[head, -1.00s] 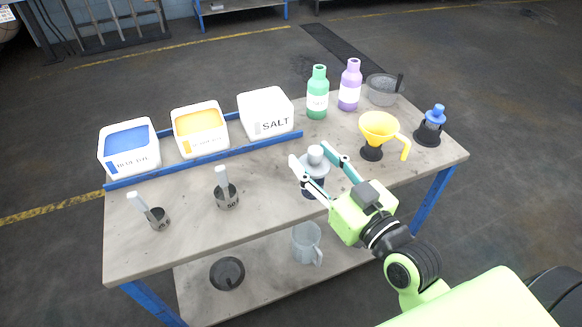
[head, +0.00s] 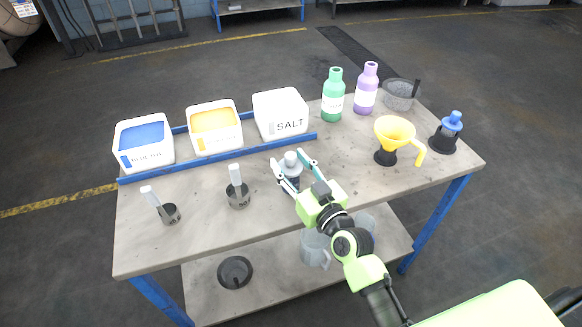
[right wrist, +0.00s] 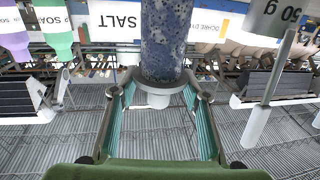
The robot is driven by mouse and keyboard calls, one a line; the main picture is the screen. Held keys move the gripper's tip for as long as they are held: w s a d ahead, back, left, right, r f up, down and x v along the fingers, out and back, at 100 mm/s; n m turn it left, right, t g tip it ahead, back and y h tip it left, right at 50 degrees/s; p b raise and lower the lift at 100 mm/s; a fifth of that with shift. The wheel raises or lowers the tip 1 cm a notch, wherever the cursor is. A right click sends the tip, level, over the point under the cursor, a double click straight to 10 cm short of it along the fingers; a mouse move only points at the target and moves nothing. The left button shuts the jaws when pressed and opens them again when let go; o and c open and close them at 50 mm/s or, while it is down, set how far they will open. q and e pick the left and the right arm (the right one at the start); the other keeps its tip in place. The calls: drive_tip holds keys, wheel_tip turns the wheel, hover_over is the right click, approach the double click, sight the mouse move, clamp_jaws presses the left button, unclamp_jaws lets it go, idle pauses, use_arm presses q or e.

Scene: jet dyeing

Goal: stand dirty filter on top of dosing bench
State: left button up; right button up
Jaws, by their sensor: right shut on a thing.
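The dirty filter (right wrist: 165,42) is a cylinder with a speckled blue and grey body and a pale grey flange and knob. My right gripper (right wrist: 160,92) is shut on it at the flange, with one finger on each side. In the head view the filter (head: 291,160) is upright, knob up, over the dosing bench (head: 215,225), between the salt box and the front edge. Its lower part is partly hidden by my fingers, so I cannot tell whether it touches the top. My right gripper (head: 295,172) reaches in from the front right. My left gripper is not in view.
Left of the filter stand two dark scoop cups (head: 238,197) (head: 169,213). Behind a blue rail are three boxes, one the salt box (head: 281,115). To the right are a yellow funnel (head: 393,130), green (head: 333,100) and purple bottles (head: 366,92), and a blue-topped filter (head: 452,122).

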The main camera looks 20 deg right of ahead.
drive_tip(key=shift+f, duration=0.65)
drive_tip(key=o, duration=0.8)
drive_tip(key=shift+f, duration=0.2)
drive_tip(key=shift+c, duration=0.2)
drive_tip(key=o, duration=0.4)
drive_tip(key=shift+r, duration=0.15)
